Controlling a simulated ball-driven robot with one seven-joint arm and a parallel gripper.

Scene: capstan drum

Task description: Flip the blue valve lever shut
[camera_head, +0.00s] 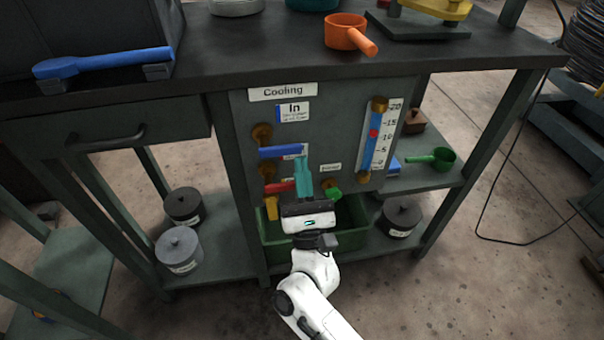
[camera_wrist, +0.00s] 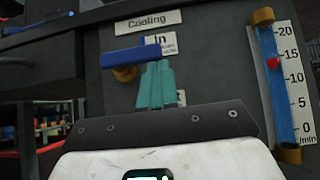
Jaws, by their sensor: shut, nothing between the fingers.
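The blue valve lever (camera_head: 280,151) sits on a brass fitting on the grey Cooling panel (camera_head: 240,103), below the "In" label. It lies about level, pointing right from the fitting. It also shows in the wrist view (camera_wrist: 128,56). My gripper (camera_head: 302,160) has teal fingers, which are shut and empty. In the wrist view the fingertips (camera_wrist: 157,64) are just below the lever's right end. I cannot tell whether they touch it.
A red lever (camera_head: 279,187), a yellow lever (camera_head: 272,208) and a green lever (camera_head: 333,192) are lower on the panel. A flow gauge (camera_head: 374,140) is to the right. A green bin (camera_head: 350,238) stands below. An orange scoop (camera_head: 347,33) lies on the bench above.

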